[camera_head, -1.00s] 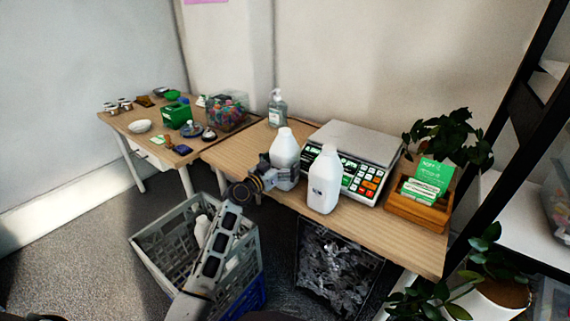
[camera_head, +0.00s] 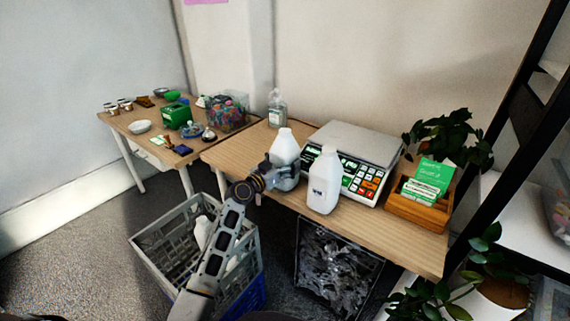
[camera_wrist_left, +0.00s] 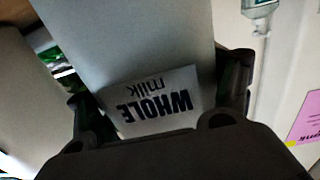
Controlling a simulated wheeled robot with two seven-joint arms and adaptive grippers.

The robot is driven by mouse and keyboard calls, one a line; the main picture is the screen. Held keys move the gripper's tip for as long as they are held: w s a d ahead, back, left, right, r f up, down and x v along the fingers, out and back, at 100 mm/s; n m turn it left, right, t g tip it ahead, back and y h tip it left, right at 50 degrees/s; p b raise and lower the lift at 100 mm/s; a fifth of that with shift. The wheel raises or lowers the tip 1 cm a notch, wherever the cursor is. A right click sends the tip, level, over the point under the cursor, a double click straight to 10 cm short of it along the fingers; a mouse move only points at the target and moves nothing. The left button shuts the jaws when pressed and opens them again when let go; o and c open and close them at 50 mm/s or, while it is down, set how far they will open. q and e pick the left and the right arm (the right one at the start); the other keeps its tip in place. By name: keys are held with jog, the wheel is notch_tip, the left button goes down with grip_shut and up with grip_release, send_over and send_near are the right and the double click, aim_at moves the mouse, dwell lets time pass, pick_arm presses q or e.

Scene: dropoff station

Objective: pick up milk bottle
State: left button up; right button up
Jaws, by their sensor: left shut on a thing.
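A white milk bottle (camera_head: 285,147) stands upright on the wooden table, left of the scale. My left gripper (camera_head: 284,176) is shut on this bottle around its lower half. In the left wrist view the bottle (camera_wrist_left: 130,40) fills the middle between the fingers of my left gripper (camera_wrist_left: 165,100), with a "WHOLE milk" label facing the camera. A second white bottle (camera_head: 323,183) stands just to the right on the table, apart from the gripper. My right gripper is not in view.
A scale (camera_head: 353,150) stands behind the bottles. A wooden card box (camera_head: 418,212) is at the table's right end, a pump bottle (camera_head: 277,108) at the back. A grey crate (camera_head: 152,240) with white bottles inside is on the floor under my left arm. A black bin (camera_head: 334,262) is beside it.

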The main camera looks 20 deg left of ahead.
aim_at(281, 139)
pick_arm(q)
jog(key=shift+r, duration=0.15)
notch_tip(281, 139, up, 7)
jog(key=shift+r+p, duration=0.1)
jog(key=shift+p, duration=1.05)
jog(key=shift+r+p, duration=0.3)
jog(key=shift+r, duration=1)
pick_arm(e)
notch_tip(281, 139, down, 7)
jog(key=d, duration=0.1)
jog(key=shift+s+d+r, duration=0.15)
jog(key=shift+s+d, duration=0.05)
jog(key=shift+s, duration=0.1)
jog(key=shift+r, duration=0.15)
